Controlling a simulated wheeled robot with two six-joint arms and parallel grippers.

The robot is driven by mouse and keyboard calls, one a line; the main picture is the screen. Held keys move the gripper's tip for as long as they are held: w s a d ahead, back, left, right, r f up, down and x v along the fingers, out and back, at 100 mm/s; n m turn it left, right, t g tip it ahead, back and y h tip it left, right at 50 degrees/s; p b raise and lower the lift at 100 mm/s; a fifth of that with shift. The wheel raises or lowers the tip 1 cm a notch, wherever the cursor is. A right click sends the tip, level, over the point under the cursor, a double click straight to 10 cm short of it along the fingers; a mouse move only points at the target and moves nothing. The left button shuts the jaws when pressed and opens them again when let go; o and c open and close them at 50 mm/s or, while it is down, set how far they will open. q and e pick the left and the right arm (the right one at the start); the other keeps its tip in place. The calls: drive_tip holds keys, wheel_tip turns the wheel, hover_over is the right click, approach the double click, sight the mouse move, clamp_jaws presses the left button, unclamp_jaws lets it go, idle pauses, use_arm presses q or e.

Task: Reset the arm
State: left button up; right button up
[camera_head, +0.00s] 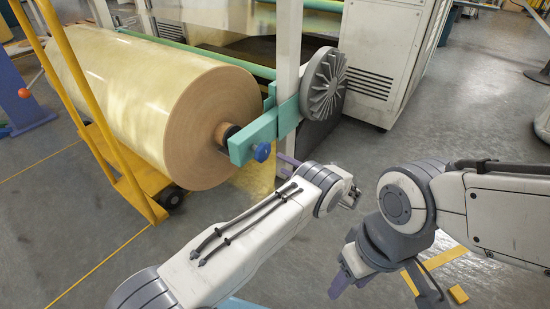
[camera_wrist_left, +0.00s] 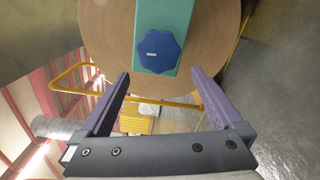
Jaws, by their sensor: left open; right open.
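The blue lobed knob (camera_head: 262,152) is on the end of the teal arm (camera_head: 255,137) beside the large tan roll (camera_head: 160,105). My left gripper (camera_head: 283,164) is just to the right of the knob, partly hidden by its own wrist. In the left wrist view the purple fingers (camera_wrist_left: 160,78) are spread apart with nothing between them. The blue knob (camera_wrist_left: 159,48) shows beyond the tips, in front of the roll's end face (camera_wrist_left: 110,40). My right gripper (camera_head: 345,280) hangs empty at the lower right, and part of it is hidden or cut off.
A grey finned disc (camera_head: 323,82) and a white post (camera_head: 288,40) stand behind the left gripper. A yellow wheeled frame (camera_head: 135,190) holds the left side. A white cabinet (camera_head: 385,60) is at the back. Grey floor (camera_head: 470,110) is open at the right.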

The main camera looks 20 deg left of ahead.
use_arm(q)
drive_tip(key=shift+s+d, duration=0.2)
drive_tip(key=shift+d, duration=0.4)
drive_tip(key=shift+r, duration=0.1)
drive_tip(key=s+d+r+n+g+h+p, duration=0.3)
drive_tip(key=s+r+n+h, duration=0.1)
drive_tip(key=s+r+n, duration=0.4)
drive_tip(key=s+d+r+n+g+h+p, duration=0.25)
drive_tip(key=s+r+n+h, duration=0.3)
drive_tip(key=s+r, duration=0.4)
drive_tip(key=s+d+r+n+h+p, duration=0.2)
drive_tip(key=s+r+n+h, duration=0.25)
drive_tip(key=s+n, duration=0.55)
drive_tip(key=s+d+r+n+h+p, duration=0.2)
drive_tip(key=s+r+n+h, duration=0.3)
drive_tip(key=s, duration=0.9)
wheel_tip(320, 180, up, 39)
drive_tip(key=n+y+p, duration=0.1)
drive_tip(key=p, duration=3.6)
drive_tip(key=shift+w+d+f+g+p, duration=0.2)
drive_tip(key=shift+g+p, duration=0.15)
drive_tip(key=shift+p, duration=0.05)
